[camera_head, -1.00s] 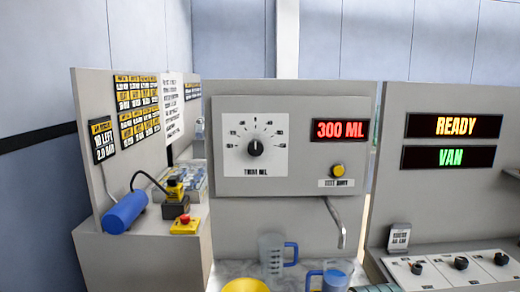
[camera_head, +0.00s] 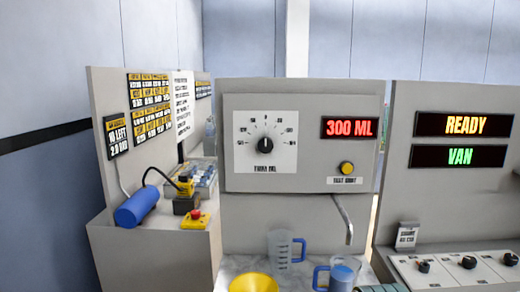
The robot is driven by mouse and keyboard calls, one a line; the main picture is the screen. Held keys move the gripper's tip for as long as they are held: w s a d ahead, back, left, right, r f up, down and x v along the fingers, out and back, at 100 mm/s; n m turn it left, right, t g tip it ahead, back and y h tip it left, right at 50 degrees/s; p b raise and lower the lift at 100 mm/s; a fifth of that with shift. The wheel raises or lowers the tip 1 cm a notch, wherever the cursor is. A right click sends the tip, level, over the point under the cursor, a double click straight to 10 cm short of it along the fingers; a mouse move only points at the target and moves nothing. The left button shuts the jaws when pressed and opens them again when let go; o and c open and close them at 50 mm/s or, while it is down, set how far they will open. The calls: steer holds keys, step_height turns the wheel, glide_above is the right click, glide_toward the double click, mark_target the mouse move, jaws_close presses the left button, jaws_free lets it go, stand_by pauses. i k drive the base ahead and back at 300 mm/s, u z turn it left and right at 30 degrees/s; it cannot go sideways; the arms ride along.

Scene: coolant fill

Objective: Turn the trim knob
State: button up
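The trim knob (camera_head: 265,145) is a black round knob on a white square dial plate (camera_head: 243,162) with tick marks and small labels. Its white pointer mark appears to point straight up. The plate is on the left of a grey panel (camera_head: 312,180). A red display (camera_head: 349,128) on the same panel reads 300 ML. A yellow button (camera_head: 347,168) sits below the display. My gripper is not in view.
Below the panel are a spout (camera_head: 345,222), a clear jug with a blue handle (camera_head: 280,250), a blue-handled jug with liquid (camera_head: 342,274) and a yellow bowl (camera_head: 254,283). At right, displays read READY (camera_head: 465,125) and VAN (camera_head: 460,157) above several knobs. Space before the dial looks clear.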

mark_target(265, 145)
steer(key=k, duration=1.2)
steer(key=u, duration=0.55)
steer(key=i, duration=0.4)
steer(key=u, duration=0.55)
steer(key=i, duration=1.4)
steer(key=z, duration=1.15)
steer(key=i, duration=0.3)
steer(key=z, duration=0.35)
